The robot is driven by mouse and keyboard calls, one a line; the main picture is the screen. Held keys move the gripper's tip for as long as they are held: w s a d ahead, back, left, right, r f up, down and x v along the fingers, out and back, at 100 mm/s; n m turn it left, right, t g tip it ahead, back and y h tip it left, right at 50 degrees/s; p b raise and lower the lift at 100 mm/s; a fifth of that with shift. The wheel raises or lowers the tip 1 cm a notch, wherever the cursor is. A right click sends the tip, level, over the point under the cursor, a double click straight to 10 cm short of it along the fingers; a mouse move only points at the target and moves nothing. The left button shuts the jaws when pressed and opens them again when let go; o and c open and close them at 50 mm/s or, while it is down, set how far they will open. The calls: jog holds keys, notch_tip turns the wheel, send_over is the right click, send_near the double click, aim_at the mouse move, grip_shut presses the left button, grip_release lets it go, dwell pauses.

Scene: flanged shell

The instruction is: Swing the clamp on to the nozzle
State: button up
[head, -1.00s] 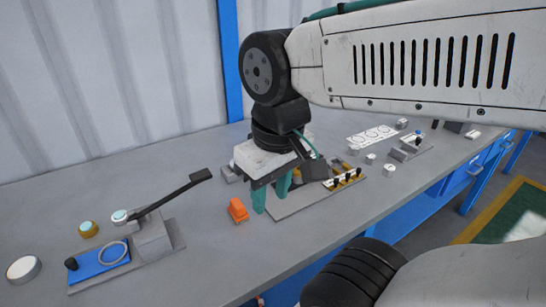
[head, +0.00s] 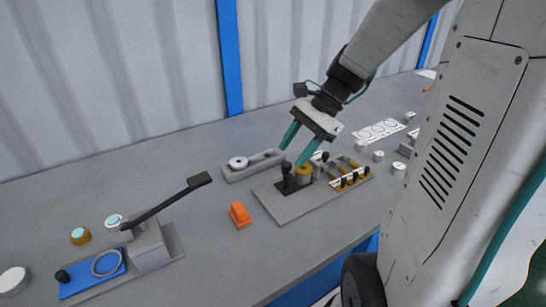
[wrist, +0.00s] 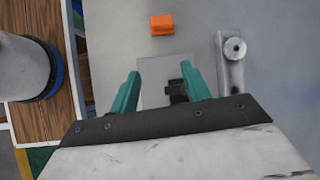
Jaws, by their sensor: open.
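In the head view, a grey base plate (head: 285,207) lies on the bench. It carries a brass-coloured round part (head: 304,171), which may be the nozzle, and a black upright handle (head: 286,178) just left of it, which may be the clamp. My gripper (head: 291,157) is open, its two teal fingers pointing down just above these parts; contact cannot be told. In the wrist view, the gripper (wrist: 160,68) has the grey plate (wrist: 153,75) between its spread fingers. A black part (wrist: 177,90) shows near the right finger, partly hidden by the gripper body.
An orange block (head: 240,214) lies left of the plate. A grey bracket with a round disc (head: 238,163) lies behind.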

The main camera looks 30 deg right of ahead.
aim_at(287, 163)
jog(key=w+d+f+m, duration=0.1)
jog(key=d+m, duration=0.1)
jog(key=w+d+f+m+t+y, duration=0.1)
jog(key=d+m, duration=0.1)
jog(key=w+d+f+m+t, duration=0.1)
jog(key=d+f, duration=0.1)
jog(key=shift+w+d+m+y, duration=0.3)
jog(key=shift+w+d+m, duration=0.05)
jog(key=shift+w+m, duration=0.05)
jog(key=shift+w+f, duration=0.1)
jog(key=shift+f, duration=0.1)
jog(key=x, duration=0.7)
jog(key=shift+a, duration=0.15)
jog(key=shift+c, duration=0.4)
jog(key=c, duration=0.9)
